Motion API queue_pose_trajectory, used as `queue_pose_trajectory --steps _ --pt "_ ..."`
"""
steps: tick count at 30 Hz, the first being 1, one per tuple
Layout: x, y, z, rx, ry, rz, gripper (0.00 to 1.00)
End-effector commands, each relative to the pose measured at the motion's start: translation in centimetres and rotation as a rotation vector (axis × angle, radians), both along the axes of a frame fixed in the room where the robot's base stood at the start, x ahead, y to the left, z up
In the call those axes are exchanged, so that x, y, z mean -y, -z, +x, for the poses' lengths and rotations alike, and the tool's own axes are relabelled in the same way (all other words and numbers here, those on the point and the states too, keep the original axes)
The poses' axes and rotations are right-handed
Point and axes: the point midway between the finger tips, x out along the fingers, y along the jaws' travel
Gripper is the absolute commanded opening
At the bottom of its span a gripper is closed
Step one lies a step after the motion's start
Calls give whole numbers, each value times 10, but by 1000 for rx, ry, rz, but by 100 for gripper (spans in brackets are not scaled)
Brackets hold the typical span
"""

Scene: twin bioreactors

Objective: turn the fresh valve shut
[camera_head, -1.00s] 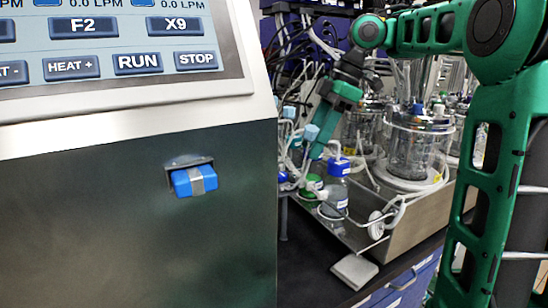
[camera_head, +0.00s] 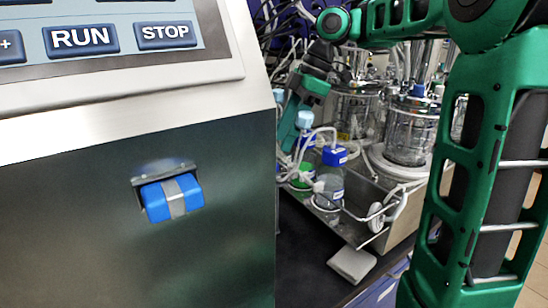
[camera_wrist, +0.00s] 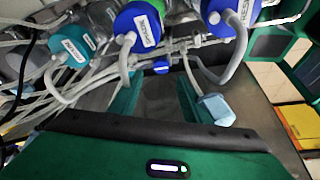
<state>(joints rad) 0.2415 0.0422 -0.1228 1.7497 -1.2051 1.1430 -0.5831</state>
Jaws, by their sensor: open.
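My gripper (camera_wrist: 158,92) is open and empty, with its two green fingers apart in the wrist view. A small blue piece (camera_wrist: 161,67) sits on the pale tubing just beyond the gap between the fingers, apart from them. It may be the fresh valve, but I cannot read a label on it. A light blue piece (camera_wrist: 215,108) shows beside the right finger. In the head view my gripper (camera_head: 288,132) points down behind the cabinet's edge, near the capped bottles, and its fingertips are partly hidden. No valve is clearly identifiable there.
Labelled caps, one teal (camera_wrist: 72,46) and two blue, crowd the top of the wrist view with looping tubes. A blue-capped bottle (camera_head: 330,185) stands in a metal tray (camera_head: 400,228) before the glass vessels (camera_head: 408,130). The control cabinet (camera_head: 70,230) fills the left.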

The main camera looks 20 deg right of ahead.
Motion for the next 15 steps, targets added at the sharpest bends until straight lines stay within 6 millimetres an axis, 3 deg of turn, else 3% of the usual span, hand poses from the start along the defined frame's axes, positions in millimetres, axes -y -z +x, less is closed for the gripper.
queue_pose_trajectory --steps 15 --pt "-22 57 4 -1 1 -1 43"
